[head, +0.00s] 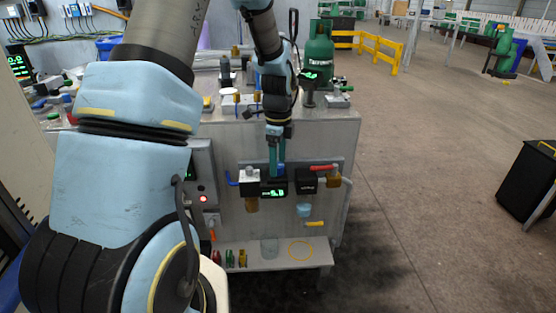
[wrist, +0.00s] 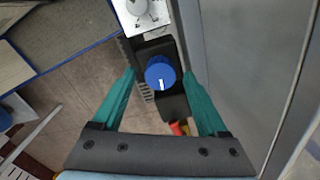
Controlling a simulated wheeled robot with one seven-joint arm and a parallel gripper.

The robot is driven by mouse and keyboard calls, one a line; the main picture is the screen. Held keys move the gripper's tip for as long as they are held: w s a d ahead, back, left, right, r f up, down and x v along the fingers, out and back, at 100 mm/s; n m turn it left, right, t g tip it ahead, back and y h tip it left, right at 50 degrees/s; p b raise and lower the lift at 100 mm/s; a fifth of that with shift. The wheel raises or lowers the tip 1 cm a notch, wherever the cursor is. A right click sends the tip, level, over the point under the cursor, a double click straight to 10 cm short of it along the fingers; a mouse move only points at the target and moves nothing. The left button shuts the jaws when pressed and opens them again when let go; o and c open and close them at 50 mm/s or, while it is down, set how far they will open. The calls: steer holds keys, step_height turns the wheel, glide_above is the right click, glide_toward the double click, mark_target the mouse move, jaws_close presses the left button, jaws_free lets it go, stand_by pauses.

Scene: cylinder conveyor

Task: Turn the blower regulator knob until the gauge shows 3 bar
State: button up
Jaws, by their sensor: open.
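The blue regulator knob (wrist: 160,74) sits on a black block in the wrist view, its white mark pointing toward the bottom of the picture. My gripper (wrist: 160,75) is open, with a teal finger on either side of the knob and gaps between. In the head view my gripper (head: 277,170) points down at the regulator on the grey bench front, and only a bit of the blue knob (head: 281,167) shows. The gauge (head: 273,189) is a dark display with green digits just below; they look like 5.0 but are too small to be sure.
A white block (head: 249,176) with a grey knob stands left of the regulator, and a red-handled valve (head: 322,168) on the right. A low shelf (head: 262,257) holds small fittings below. A green gas cylinder (head: 317,55) stands behind.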

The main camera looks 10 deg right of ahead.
jaws_close()
stand_by(0.6)
